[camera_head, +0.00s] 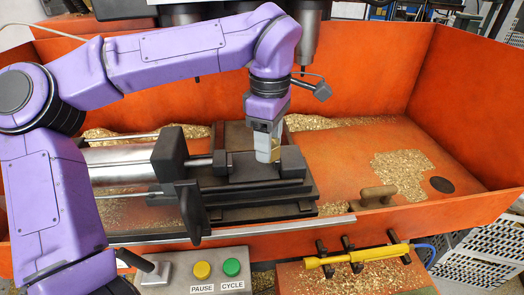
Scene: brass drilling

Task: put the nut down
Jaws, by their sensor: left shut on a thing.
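My left gripper (268,156) reaches down over the dark machine vise in the middle of the camera_head view. It is shut on the nut (275,147), a small brass-coloured piece of which only a part shows at the fingers. The nut is at the vise (240,197), between its dark jaws. I cannot tell whether the nut touches the vise. The fingers hide most of the nut. My right gripper is not in view.
An orange tray (455,95) with high walls surrounds the vise. Brass chips (402,172) lie on its floor. A control box with yellow and green buttons (215,270) stands in front. A yellow-handled tool (355,256) lies on a rack at the front right. A drill spindle hangs behind my arm.

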